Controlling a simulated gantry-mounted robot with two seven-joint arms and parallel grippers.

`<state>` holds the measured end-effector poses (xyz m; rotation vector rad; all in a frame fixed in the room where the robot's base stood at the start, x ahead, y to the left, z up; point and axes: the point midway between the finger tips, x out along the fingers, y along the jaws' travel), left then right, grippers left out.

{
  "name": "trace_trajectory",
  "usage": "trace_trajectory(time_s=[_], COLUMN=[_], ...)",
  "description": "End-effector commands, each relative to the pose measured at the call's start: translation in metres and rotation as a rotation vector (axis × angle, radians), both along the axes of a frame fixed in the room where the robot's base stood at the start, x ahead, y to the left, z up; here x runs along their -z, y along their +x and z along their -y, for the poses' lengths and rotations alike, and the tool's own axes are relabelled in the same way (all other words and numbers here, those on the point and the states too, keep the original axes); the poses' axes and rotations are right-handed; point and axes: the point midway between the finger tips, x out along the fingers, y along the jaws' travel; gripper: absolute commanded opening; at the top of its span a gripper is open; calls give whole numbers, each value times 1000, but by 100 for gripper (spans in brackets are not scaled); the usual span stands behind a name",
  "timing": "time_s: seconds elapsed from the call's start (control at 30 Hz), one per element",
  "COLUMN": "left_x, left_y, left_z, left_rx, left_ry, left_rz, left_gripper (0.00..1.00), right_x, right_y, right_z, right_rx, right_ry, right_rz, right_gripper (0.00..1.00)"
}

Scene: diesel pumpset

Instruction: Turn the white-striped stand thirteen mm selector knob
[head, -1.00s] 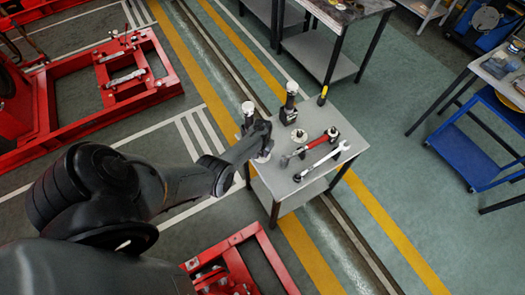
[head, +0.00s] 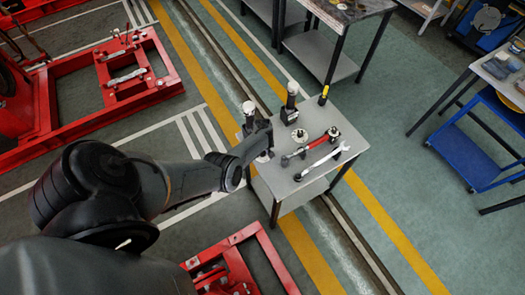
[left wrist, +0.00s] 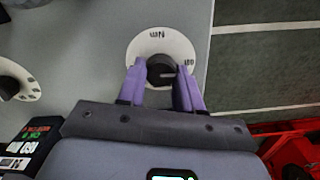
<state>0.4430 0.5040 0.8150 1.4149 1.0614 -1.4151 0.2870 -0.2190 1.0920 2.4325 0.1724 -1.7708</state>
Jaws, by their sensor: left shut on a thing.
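The selector knob (left wrist: 161,68) is a dark round knob on a white dial plate (left wrist: 138,48) with dark markings, seen in the left wrist view. My left gripper (left wrist: 161,72) has its two purple fingers on either side of the knob, shut on it. In the head view my left gripper (head: 262,147) is low over the left side of the grey table (head: 330,115), covering most of that knob. A second dark knob on a white plate (head: 299,135) sits further right on the table. My right gripper is not in view.
Two dark upright devices with pale tops (head: 248,108) (head: 291,90) stand at the table's back. A red-handled tool (head: 318,142) and a silver wrench (head: 325,159) lie to the right. In the left wrist view a dark box with a display (left wrist: 30,140) is close at lower left.

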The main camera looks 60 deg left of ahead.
Motion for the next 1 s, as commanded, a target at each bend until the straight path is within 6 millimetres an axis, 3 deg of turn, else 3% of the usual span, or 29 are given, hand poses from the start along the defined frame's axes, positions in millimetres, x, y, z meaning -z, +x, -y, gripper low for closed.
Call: trace_trajectory(time_s=[0.57,0.6,0.73,1.0], left_x=[0,0,0,0], left_y=[0,0,0,0], left_z=[0,0,0,0], left_rx=[-35,-35,-35,-34], left_ry=[0,0,0,0], left_rz=[0,0,0,0], left_gripper=[4,38,58,60], right_x=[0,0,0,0], right_y=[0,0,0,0], right_z=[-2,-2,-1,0], right_rx=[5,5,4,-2], right_ry=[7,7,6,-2], right_rz=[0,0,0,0], right_gripper=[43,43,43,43])
